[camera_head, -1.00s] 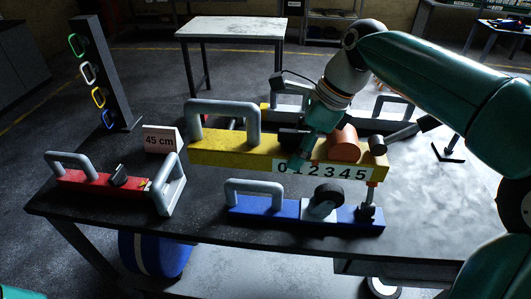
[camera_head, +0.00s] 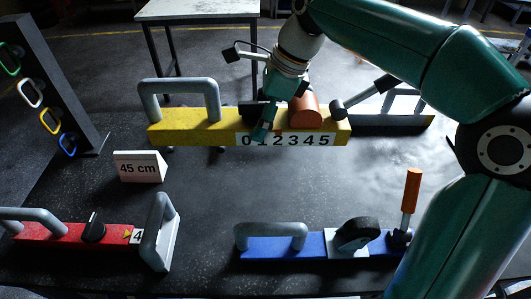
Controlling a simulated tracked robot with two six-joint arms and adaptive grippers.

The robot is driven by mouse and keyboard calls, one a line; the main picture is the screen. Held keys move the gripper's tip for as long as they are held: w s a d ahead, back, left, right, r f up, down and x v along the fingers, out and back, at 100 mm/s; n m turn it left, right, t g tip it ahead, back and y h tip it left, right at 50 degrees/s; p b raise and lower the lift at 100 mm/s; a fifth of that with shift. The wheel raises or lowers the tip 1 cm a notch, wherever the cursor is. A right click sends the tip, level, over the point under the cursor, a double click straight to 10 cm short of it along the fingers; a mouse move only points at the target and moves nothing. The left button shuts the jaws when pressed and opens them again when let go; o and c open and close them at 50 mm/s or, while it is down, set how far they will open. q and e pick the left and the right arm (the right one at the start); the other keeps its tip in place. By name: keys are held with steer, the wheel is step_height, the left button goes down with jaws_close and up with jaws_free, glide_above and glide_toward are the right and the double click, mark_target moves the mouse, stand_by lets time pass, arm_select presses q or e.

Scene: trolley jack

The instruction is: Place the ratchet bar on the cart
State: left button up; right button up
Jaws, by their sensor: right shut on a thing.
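The long yellow bar (camera_head: 180,132), with a grey handle on its left and a 0 to 5 scale on its front, looks like the ratchet bar. It lies level at the back of the table. The dark bar (camera_head: 390,122) with a grey handle, partly hidden behind the yellow bar and my right arm, may be the cart, but I cannot tell. I cannot tell whether the yellow bar touches it. My left gripper is out of view.
A blue unit (camera_head: 285,247) with a wheel and orange-topped lever (camera_head: 411,190) is at the front. A red unit (camera_head: 60,233) is at left, a "45 cm" sign (camera_head: 140,167) behind it. A rack (camera_head: 50,80) of coloured handles stands back left. The middle table is clear.

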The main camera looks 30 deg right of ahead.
step_height(320, 180, down, 15)
steer(key=shift+s+d+r+b, duration=0.1)
steer(key=shift+d+r+b, duration=0.05)
steer(key=shift+b, duration=0.9)
steer(key=shift+s+f, duration=0.1)
steer(key=shift+f, duration=2.15)
steer(key=o, duration=1.8)
steer(key=shift+s+f+b, duration=0.1)
steer(key=shift+f+b, duration=0.05)
steer(key=shift+b, duration=0.15)
steer(key=p+v, duration=0.1)
steer(key=v, duration=1.1)
steer(key=shift+s, duration=0.1)
